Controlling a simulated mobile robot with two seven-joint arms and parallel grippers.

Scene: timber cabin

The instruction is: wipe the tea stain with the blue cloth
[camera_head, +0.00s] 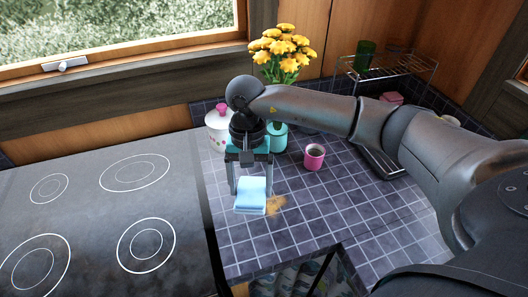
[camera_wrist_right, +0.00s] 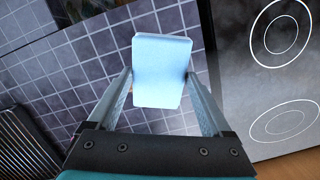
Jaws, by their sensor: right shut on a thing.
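The blue cloth (camera_head: 251,193) is a folded light blue pad on or just above the dark tiled counter. My right gripper (camera_head: 251,188) is shut on it from above, with a finger at each side. In the right wrist view the cloth (camera_wrist_right: 161,72) shows between the fingertips of the gripper (camera_wrist_right: 160,80). The tea stain (camera_head: 277,204) is a brown patch on the tiles just right of the cloth in the head view. The cloth may hide part of it. My left gripper is in neither view.
A black cooktop (camera_head: 100,220) lies to the left. A pink cup (camera_head: 314,157) with dark liquid stands behind and right of the stain. Behind are a white pot (camera_head: 217,130), yellow flowers (camera_head: 280,45) in a teal vase (camera_head: 277,136), and a dish rack (camera_head: 385,68). Tiles right of the stain are clear.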

